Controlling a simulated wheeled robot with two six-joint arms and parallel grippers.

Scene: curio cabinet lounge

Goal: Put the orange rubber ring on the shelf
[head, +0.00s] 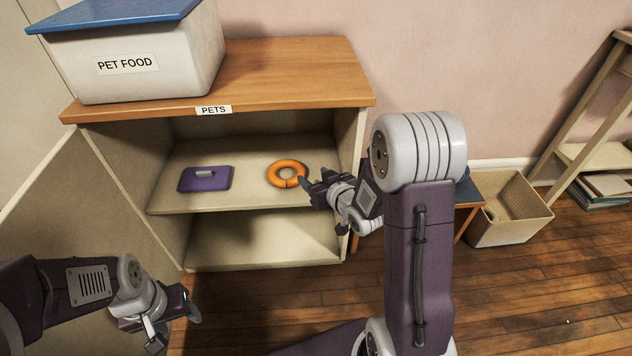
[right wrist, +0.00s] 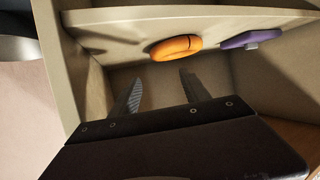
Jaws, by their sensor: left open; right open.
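The orange rubber ring (head: 287,173) lies flat on the cabinet's middle shelf (head: 250,190), near its right side. It also shows in the right wrist view (right wrist: 176,47). My right gripper (head: 305,190) is open and empty, close to the right of the ring at the shelf's front. In the right wrist view its two fingers (right wrist: 163,92) are spread apart and the ring is beyond them, not between them. My left gripper (head: 178,325) is open and empty, low in front of the cabinet at the lower left.
A purple object with a grey handle (head: 205,179) lies on the same shelf, left of the ring. The PET FOOD bin (head: 150,60) stands on the cabinet top (head: 290,75), labelled PETS. An open door (head: 90,215) stands at the left. A basket (head: 510,210) stands at the right.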

